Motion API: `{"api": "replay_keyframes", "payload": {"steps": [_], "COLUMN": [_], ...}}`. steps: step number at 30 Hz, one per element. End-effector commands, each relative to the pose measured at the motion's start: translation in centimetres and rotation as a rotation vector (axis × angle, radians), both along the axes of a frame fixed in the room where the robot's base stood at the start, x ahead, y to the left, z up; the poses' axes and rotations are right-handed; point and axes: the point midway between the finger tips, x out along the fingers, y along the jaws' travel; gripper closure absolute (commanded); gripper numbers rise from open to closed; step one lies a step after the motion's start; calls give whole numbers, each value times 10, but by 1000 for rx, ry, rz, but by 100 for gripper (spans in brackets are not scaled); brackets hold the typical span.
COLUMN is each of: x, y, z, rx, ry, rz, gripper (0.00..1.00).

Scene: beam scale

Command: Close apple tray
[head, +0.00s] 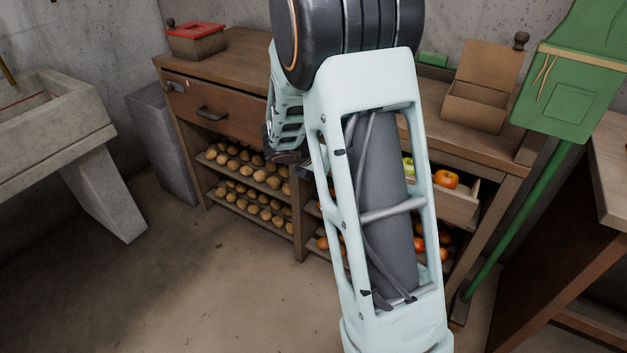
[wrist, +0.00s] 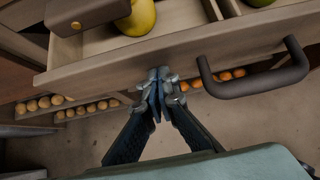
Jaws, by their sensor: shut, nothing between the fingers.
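A wooden tray (wrist: 185,50) is pulled out of the cabinet, with a yellow fruit (wrist: 138,18) and part of a green fruit (wrist: 258,3) inside. A dark handle (wrist: 252,76) is on its front face. In the head view, the open tray (head: 457,207) shows at the cabinet's right side, holding an orange-red apple (head: 446,179) and a green one (head: 408,167); my arm hides its left part. My gripper (wrist: 158,76) is shut and empty, fingertips at the tray's front face, left of the handle. I cannot tell whether they touch. The head view does not show the fingertips.
The wooden cabinet (head: 243,54) has lower shelves with potatoes (head: 250,172) on the left and reddish fruit on the right. A red-lidded box (head: 196,41) and a cardboard box (head: 484,95) stand on top. A green post (head: 515,220) is right of the tray. Floor in front is clear.

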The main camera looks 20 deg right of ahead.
Motion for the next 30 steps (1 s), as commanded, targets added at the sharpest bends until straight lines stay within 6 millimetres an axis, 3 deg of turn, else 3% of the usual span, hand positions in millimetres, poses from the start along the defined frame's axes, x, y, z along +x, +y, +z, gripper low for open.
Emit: {"api": "replay_keyframes", "payload": {"steps": [6, 14, 23, 30], "x": [27, 44, 43, 44], "y": [-35, -56, -53, -39], "z": [2, 1, 0, 0], "rx": [0, 0, 1, 1], "ry": [-1, 1, 1, 0], "rz": [-2, -1, 0, -1], "gripper": [100, 100, 100, 100]}}
